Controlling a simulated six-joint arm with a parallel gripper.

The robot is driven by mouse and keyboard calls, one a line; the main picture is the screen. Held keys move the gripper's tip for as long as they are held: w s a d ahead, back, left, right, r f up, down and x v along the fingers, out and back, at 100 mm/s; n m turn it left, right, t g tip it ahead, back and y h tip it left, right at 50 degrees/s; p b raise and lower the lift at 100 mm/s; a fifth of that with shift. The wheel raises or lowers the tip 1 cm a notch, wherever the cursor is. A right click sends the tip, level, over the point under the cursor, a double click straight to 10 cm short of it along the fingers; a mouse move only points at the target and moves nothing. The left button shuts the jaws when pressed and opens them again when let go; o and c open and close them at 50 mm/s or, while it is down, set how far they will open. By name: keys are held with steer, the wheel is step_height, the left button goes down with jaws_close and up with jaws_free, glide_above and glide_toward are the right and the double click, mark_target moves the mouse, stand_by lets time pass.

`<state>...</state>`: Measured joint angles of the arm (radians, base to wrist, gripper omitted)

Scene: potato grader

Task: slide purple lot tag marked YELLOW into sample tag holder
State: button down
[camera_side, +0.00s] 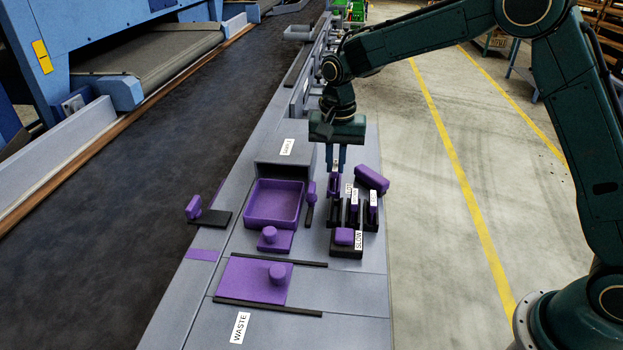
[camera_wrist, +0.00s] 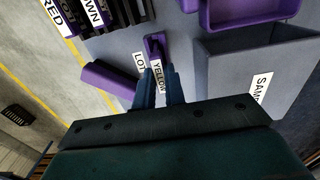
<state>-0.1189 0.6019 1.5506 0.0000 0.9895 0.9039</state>
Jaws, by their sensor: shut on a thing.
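My gripper (camera_side: 336,167) points down behind the black tag rack, and its fingers also show in the wrist view (camera_wrist: 162,88). It is shut on the purple lot tag (camera_side: 335,183), whose white YELLOW label (camera_wrist: 159,77) shows between the fingers. The tag's purple end (camera_wrist: 154,48) extends beyond the fingertips. In the side view the tag appears above the rack's left slot (camera_side: 335,210); the exact gap is unclear. A grey box (camera_side: 270,172) with a SAMPLE label stands left of the gripper. I cannot tell which part is the sample tag holder.
Other purple tags (camera_side: 353,203) stand in the rack; RED and BROWN labels (camera_wrist: 93,12) show. A purple block (camera_side: 372,179) lies right of the gripper. A purple tray (camera_side: 273,222), a small upright purple handle (camera_side: 311,191) and a knobbed purple plate (camera_side: 245,280) are to the left.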

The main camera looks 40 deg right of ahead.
steer(key=shift+f, duration=0.35)
stand_by(0.4)
steer(key=c, duration=1.1)
jaws_free()
steer(key=shift+o, duration=0.2)
steer(key=shift+r, duration=0.15)
steer(key=shift+r, duration=3.35)
